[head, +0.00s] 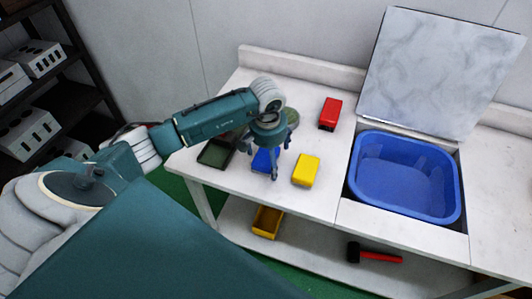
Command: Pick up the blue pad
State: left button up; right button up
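The blue pad (261,161) lies on the white worktable, left of the yellow block. My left gripper (271,164) points down right over it, with its fingers spread apart. The fingers hide part of the pad, and I cannot tell whether any of them touches it. My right gripper is out of view.
A yellow block (306,170) and a red block (330,113) stand on the worktable (325,202). A dark green tray (216,153) is left of the pad. A round green thing (292,116) is partly hidden behind my gripper. A blue basin (405,180) sits at right.

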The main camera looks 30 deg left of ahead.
pick_arm(q)
jog(key=shift+f, duration=0.1)
jog(key=shift+c, duration=0.7)
jog(key=c, duration=1.1)
jog(key=shift+r, duration=0.2)
jog(key=shift+c, duration=0.2)
notch_tip(320, 180, up, 20)
jog(key=b, duration=0.4)
jog(key=shift+b, duration=0.4)
jog(key=shift+f, duration=0.15)
